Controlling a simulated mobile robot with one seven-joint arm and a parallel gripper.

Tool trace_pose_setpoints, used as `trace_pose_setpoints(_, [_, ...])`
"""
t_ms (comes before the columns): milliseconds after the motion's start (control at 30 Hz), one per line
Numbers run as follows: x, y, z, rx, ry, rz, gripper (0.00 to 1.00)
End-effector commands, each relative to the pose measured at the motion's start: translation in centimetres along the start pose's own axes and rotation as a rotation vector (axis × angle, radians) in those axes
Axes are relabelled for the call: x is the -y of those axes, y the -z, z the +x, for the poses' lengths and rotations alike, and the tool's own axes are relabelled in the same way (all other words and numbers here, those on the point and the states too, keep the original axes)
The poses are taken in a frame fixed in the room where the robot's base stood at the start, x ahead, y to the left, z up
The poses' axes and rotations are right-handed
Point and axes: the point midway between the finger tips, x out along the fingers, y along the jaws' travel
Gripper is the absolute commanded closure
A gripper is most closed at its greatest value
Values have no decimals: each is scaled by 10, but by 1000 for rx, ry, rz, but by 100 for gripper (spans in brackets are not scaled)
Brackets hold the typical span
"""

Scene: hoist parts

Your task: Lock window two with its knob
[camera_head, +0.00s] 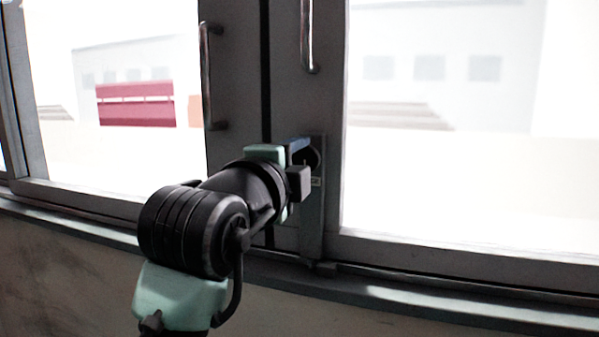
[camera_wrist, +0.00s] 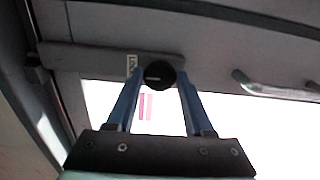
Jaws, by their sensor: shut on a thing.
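The black round knob (camera_wrist: 158,75) sits between the tips of my gripper's two blue fingers in the wrist view. It has a small light mark on its face. My gripper (camera_wrist: 160,72) is shut on the knob, one finger on each side. In the head view my gripper (camera_head: 301,150) reaches the grey lock plate (camera_head: 312,215) on the window frame, and its body hides most of the knob. A small label (camera_wrist: 132,66) shows on the plate beside the knob. I cannot tell from the frames whether the lock is engaged.
Two upright bar handles, a left one (camera_head: 207,80) and a right one (camera_head: 307,40), stand out above my gripper on the grey frames. A window sill (camera_head: 400,296) runs below. Bright glass fills both sides. One handle (camera_wrist: 275,88) lies right of the fingers in the wrist view.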

Motion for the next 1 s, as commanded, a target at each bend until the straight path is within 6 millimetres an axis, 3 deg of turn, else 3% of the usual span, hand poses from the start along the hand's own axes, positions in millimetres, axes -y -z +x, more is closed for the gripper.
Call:
trace_pose_setpoints(600, [-1, 0, 0, 0, -3, 47, 100])
trace_pose_setpoints(633, [-1, 0, 0, 0, -3, 47, 46])
trace_pose_setpoints(800, [-1, 0, 0, 0, -2, 46, 20])
trace_pose_setpoints(1000, [0, 0, 0, 0, -1, 45, 20])
